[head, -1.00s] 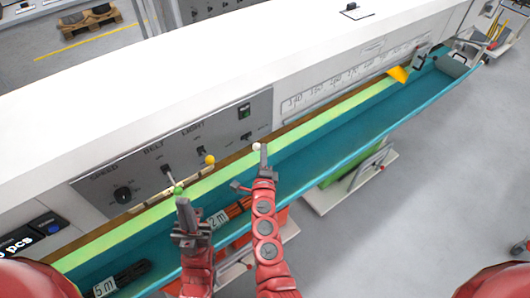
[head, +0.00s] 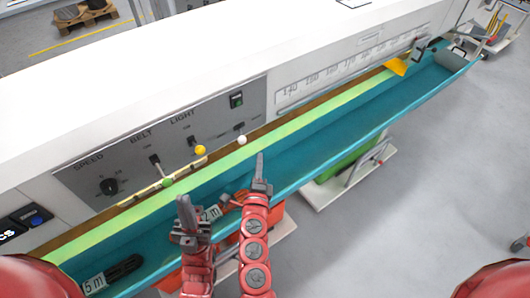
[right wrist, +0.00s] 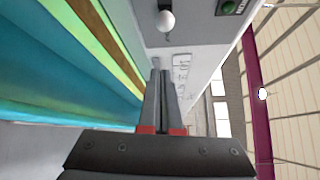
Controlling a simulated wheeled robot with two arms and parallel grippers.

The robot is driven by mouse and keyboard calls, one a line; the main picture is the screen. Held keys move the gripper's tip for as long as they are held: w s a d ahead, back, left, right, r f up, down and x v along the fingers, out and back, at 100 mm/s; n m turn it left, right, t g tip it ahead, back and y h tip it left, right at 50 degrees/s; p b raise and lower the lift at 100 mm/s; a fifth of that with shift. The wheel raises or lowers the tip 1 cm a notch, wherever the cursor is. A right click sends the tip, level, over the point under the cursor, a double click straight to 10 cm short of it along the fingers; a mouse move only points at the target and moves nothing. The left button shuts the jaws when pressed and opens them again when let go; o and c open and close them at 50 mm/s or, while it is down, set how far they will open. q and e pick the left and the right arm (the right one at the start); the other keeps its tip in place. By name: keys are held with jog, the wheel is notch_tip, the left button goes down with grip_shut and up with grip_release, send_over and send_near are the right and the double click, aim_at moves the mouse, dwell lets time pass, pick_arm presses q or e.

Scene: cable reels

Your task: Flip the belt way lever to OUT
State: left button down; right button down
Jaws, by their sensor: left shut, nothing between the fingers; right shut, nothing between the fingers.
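The control panel (head: 160,145) carries several levers. The lever under BELT ends in a green ball (head: 167,182), and the one under LIGHT ends in a yellow ball (head: 200,150). A lever with a white ball (head: 242,140) is at the panel's lower right; its label is too small to read. My right gripper (head: 261,160) is shut and empty, just right of and below the white ball, apart from it. In the right wrist view the white ball (right wrist: 165,21) hangs beyond the shut fingertips (right wrist: 160,72). My left gripper (head: 184,204) is shut and empty, below the green ball.
The teal trough (head: 330,120) runs along the machine below the panel, with labelled cable pieces at its left. A green button (head: 236,100) sits above the white-ball lever. A yellow flap (head: 397,66) is further right. Open floor (head: 440,160) lies in front.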

jog(key=s, duration=0.1)
jog(key=s+a, duration=0.1)
jog(key=shift+s+r, duration=0.1)
jog(key=shift+s, duration=0.3)
jog(key=shift+d, duration=0.1)
